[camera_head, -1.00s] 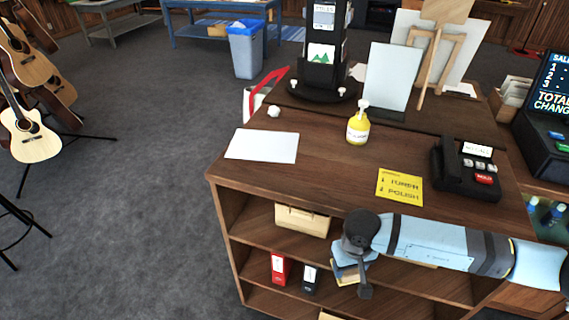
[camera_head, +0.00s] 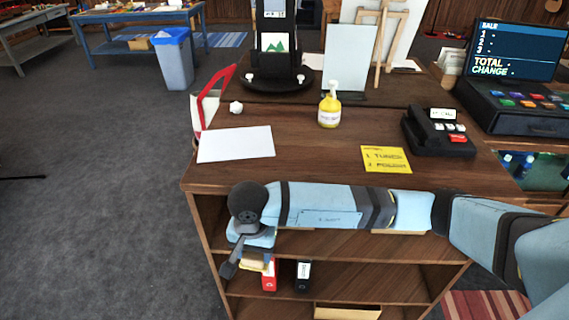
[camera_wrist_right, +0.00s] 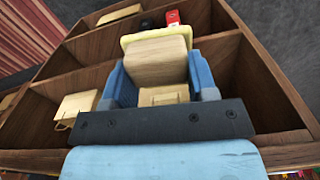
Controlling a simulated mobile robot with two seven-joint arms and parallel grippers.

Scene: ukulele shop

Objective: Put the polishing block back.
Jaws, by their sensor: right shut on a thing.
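The polishing block (camera_wrist_right: 160,62) is a pale wooden block with a yellow pad along its far face. My right gripper (camera_wrist_right: 160,80) is shut on it, with a blue finger on each side. In the head view the right arm reaches across the front of the wooden counter (camera_head: 320,150). The right gripper (camera_head: 245,255) hangs in front of the left part of its open shelves, and a bit of the yellow pad shows there. The block is mostly hidden in that view. My left gripper is not in view.
A red binder (camera_head: 269,275) and a black binder (camera_head: 303,276) stand on a shelf close to the gripper. A pale box (camera_wrist_right: 78,108) sits in a compartment. The counter top holds a paper sheet (camera_head: 236,144), a yellow bottle (camera_head: 329,105) and a card terminal (camera_head: 438,132).

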